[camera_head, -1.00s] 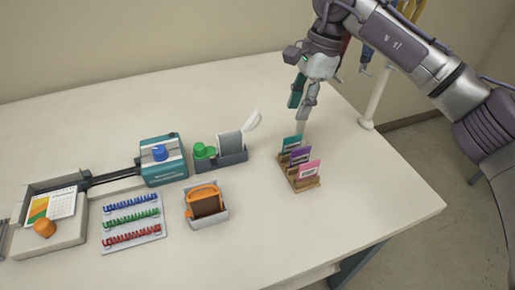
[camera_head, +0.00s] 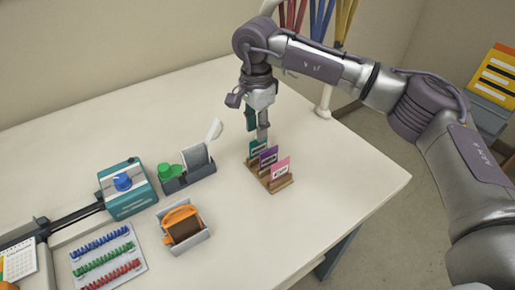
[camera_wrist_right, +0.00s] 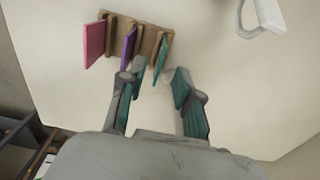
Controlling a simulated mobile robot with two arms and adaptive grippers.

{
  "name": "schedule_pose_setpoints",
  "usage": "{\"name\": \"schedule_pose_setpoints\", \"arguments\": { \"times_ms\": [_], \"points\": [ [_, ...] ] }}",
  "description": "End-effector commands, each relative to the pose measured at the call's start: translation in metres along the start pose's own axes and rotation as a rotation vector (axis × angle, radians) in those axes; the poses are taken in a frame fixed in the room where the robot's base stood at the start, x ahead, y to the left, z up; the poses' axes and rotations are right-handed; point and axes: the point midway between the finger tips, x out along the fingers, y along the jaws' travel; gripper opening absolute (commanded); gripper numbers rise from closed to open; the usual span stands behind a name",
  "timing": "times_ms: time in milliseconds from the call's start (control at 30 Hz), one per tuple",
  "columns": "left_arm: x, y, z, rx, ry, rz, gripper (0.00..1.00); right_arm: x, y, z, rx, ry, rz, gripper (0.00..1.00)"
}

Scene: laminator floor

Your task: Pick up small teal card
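The small teal card (camera_head: 258,147) stands upright in the rear slot of a wooden card holder (camera_head: 277,185). It also shows in the right wrist view (camera_wrist_right: 161,58), at the holder's right end. My right gripper (camera_head: 257,131) hangs fingers-down just above and behind the teal card. In the right wrist view my right gripper (camera_wrist_right: 162,82) is open, with the card's near edge showing between the teal-padded fingertips. Nothing is held, and I cannot tell whether a finger touches the card. My left gripper is not in view.
A purple card (camera_head: 268,157) and a pink card (camera_head: 281,167) stand in the same holder. Left of it are a grey tray with a green knob (camera_head: 168,174), an orange-handled block (camera_head: 183,223) and a teal machine (camera_head: 126,191). The table right of the holder is clear.

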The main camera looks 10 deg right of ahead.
Motion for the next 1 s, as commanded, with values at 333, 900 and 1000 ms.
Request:
{"name": "schedule_pose_setpoints", "arguments": {
  "times_ms": [333, 900, 1000],
  "points": [
    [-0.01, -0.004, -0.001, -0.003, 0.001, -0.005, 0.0, 0.045, -0.001, -0.004, -0.001, -0.001, 0.003, 0.33],
    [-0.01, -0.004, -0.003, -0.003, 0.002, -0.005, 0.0, 0.047, -0.001, -0.004, 0.0, -0.001, 0.001, 0.0],
    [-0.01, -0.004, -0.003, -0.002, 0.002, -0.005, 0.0, 0.047, -0.001, -0.004, 0.0, -0.001, 0.001, 0.0]
  ]
}}
